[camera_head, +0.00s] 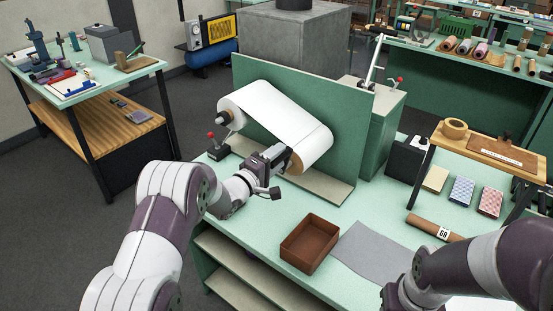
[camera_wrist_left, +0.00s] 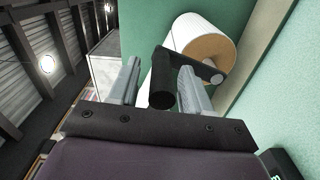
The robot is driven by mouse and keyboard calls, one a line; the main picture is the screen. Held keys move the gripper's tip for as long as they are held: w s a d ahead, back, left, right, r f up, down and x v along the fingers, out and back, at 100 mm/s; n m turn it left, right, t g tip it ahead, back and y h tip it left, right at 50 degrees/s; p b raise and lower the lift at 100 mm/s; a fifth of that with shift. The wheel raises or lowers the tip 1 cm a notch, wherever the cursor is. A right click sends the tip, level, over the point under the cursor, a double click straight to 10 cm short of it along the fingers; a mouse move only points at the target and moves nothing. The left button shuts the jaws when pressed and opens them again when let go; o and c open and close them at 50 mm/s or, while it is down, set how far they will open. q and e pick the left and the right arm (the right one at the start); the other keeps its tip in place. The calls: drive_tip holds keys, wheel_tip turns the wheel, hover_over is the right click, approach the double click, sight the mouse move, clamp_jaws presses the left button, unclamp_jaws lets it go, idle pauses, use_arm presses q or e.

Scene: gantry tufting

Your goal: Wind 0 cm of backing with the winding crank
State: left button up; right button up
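White backing (camera_head: 275,115) runs between two rolls on the face of a green upright panel (camera_head: 340,125). The winding crank shows at the near roll (camera_head: 318,150), with its black handle (camera_wrist_left: 162,88) pointing toward the left wrist camera. The crank arm (camera_wrist_left: 200,67) meets the roll's tan end (camera_wrist_left: 208,47). My left gripper (camera_head: 280,157) is at the crank. In the left wrist view its two fingers (camera_wrist_left: 160,70) stand either side of the handle, with a visible gap on the left. Contact on the right finger is unclear. My right gripper is out of view.
A red-knobbed lever (camera_head: 212,140) stands left of the panel. A brown tray (camera_head: 310,243) and a grey sheet (camera_head: 372,252) lie on the green bench in front. A small wooden stand (camera_head: 480,150) and coloured blocks (camera_head: 462,190) are at right, near my right arm.

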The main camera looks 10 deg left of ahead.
use_arm(q)
drive_tip(key=shift+s+a+f, duration=0.1)
drive_tip(key=shift+s, duration=0.15)
drive_tip(key=b+v, duration=0.3)
drive_tip(key=v, duration=0.9)
